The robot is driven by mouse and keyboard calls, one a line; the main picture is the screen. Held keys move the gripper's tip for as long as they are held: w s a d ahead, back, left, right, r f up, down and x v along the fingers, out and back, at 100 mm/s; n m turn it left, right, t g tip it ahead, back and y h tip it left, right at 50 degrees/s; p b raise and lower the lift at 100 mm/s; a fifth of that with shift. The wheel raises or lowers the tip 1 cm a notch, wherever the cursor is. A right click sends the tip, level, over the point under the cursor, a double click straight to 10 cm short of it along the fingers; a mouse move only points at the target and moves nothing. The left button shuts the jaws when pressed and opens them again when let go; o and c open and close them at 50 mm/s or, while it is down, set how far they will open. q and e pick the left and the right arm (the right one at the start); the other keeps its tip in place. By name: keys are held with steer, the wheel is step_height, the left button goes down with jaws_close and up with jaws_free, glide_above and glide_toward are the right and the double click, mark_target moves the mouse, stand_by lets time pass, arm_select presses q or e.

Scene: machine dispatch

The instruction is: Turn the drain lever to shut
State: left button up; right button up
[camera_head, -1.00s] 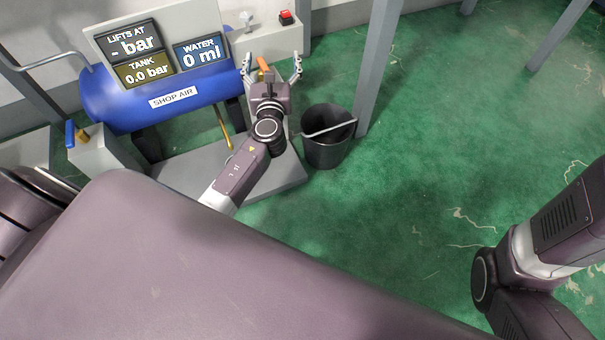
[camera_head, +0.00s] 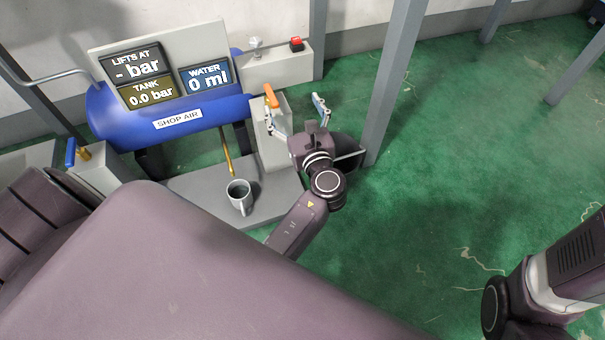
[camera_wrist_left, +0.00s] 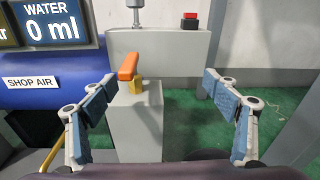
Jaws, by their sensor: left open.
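A lever with an orange handle (camera_head: 271,95) sits on a brass valve atop a grey pedestal; no label on it is readable. It also shows in the left wrist view (camera_wrist_left: 129,67), left of centre, close to the left finger. A second lever with a blue handle (camera_head: 70,152) stands on a grey block at the far left. My left gripper (camera_head: 296,110) is open and empty, just right of the orange lever, with no clear contact. It also shows open in the left wrist view (camera_wrist_left: 162,88). My right arm is at the lower right; its gripper is out of view.
A blue tank (camera_head: 122,130) carries displays reading 0.0 bar and 0 ml. A grey mug (camera_head: 240,195) stands on the base plate near the brass pipe (camera_head: 227,152). A dark bucket (camera_head: 347,150) is partly behind my gripper. A grey post (camera_head: 394,80) stands right. A red button (camera_head: 296,43) is behind.

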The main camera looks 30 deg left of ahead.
arm_select(q)
steer(key=s+d+f+n+g+h+p, duration=0.1)
steer(key=s+d+f+n+h+p, duration=0.2)
steer(key=p, duration=0.5)
steer(key=s+d+f+n+g+h+p, duration=0.1)
steer(key=s+d+f+n+h+p, duration=0.1)
steer(key=d+f+h+p, duration=0.5)
steer(key=s+d+r+n+g+h+p, duration=0.1)
steer(key=s+d+n+g+h+p, duration=0.1)
steer(key=s+n+p, duration=0.8)
steer(key=s+d+g+p, duration=0.1)
steer(key=s+p, duration=0.4)
steer(key=p, duration=0.2)
steer(key=shift+d+h, duration=0.35)
steer(key=shift+h, duration=0.05)
steer(key=shift+w, duration=0.1)
